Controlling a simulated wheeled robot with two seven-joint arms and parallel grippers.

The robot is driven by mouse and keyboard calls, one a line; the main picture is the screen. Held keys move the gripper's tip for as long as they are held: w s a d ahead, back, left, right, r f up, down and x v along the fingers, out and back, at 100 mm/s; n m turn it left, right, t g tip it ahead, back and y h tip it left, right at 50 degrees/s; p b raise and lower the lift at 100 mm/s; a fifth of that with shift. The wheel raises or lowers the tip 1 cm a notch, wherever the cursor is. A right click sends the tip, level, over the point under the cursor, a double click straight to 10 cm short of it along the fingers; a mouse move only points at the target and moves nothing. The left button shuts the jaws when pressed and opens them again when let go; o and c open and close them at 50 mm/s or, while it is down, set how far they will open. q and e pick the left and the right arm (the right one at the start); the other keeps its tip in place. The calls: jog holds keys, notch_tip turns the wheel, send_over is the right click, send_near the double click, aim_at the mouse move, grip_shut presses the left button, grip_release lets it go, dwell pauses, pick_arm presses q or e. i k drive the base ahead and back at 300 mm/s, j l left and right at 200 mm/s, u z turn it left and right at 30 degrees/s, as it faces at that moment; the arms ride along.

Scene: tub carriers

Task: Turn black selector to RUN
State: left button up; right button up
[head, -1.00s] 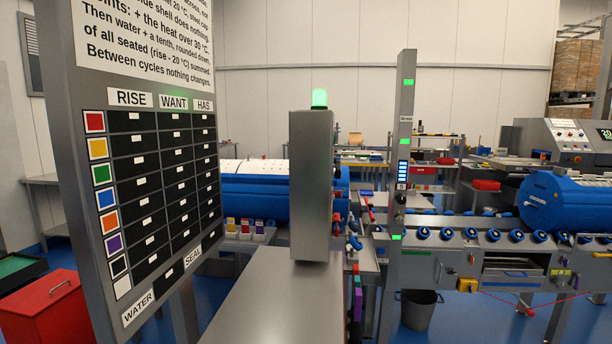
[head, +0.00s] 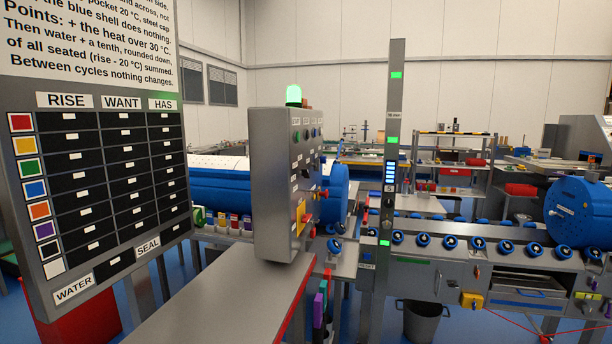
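A grey control box (head: 276,185) with a lit green lamp (head: 293,95) on top stands at the middle of the head view. Its right face shows at a steep angle, with small round buttons and pale labels near the top. A yellow plate with a red part (head: 301,216) is lower on that face. A grey post (head: 394,85) with green lights stands to the right, with small dark controls partway up. I cannot tell which control is the black selector, nor read a RUN label. Neither of my grippers is in view.
A board (head: 30,262) with RISE, WANT and HAS columns fills the left. A grey bench top with a red edge (head: 296,310) lies in front of the box. A blue drum (head: 582,212) and a machine with blue knobs stand at right. A bin (head: 418,320) is below.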

aim_at(305, 173)
jog(key=i+l+u, duration=0.4)
jog(key=l+u, duration=0.25)
jog(key=i+l+u, duration=0.1)
jog(key=l+u, duration=0.2)
jog(key=l, duration=0.15)
